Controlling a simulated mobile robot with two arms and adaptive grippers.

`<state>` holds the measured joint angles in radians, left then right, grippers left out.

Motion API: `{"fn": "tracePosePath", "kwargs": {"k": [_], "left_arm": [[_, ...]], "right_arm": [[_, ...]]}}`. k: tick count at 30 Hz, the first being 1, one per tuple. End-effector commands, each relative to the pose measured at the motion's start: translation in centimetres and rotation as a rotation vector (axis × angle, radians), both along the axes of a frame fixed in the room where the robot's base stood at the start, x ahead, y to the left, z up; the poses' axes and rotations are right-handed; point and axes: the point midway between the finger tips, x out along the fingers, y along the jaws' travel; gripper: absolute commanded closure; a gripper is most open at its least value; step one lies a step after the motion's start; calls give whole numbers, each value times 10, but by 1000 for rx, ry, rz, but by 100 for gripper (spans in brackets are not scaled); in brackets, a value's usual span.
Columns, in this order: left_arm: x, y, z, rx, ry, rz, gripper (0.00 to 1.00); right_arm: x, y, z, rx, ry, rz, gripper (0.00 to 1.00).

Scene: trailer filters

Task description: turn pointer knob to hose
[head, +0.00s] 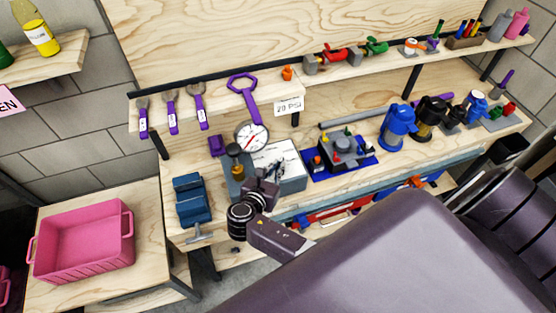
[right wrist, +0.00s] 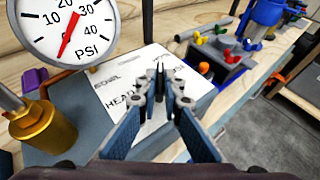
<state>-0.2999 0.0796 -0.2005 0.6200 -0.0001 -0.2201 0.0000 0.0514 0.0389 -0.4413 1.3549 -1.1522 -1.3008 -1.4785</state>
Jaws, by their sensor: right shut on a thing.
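A grey box (head: 293,184) with a white lettered top stands on the workbench. My right gripper (head: 279,172) reaches over this top from the front. In the right wrist view its fingers (right wrist: 163,88) are closed together on the dark pointer knob (right wrist: 160,72), which is mostly hidden between them. The knob's slim tip points up in that view, away from the hand. On the white top (right wrist: 130,78) I read "HEAD" at the left; the other words are partly covered or too small. My left gripper is not in view.
A blue tray (head: 368,161) with a grey device is to the right. Blue blocks (head: 193,207) are at left; a pink bin (head: 84,246) sits on a side table.

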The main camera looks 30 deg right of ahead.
Motion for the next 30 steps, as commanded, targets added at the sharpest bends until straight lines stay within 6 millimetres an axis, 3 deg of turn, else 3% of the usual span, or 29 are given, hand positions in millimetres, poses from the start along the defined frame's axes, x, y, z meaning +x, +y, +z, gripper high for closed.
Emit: {"fn": "tracePosePath", "kwargs": {"k": [13,14,18,30], "left_arm": [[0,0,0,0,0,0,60],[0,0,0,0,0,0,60],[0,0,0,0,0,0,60],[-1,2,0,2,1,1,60]], "right_arm": [[1,0,0,1,-1,-10,100],[1,0,0,0,-2,-10,92],[1,0,0,0,-2,-10,76],[-4,6,3,0,-1,-9,75]]}}
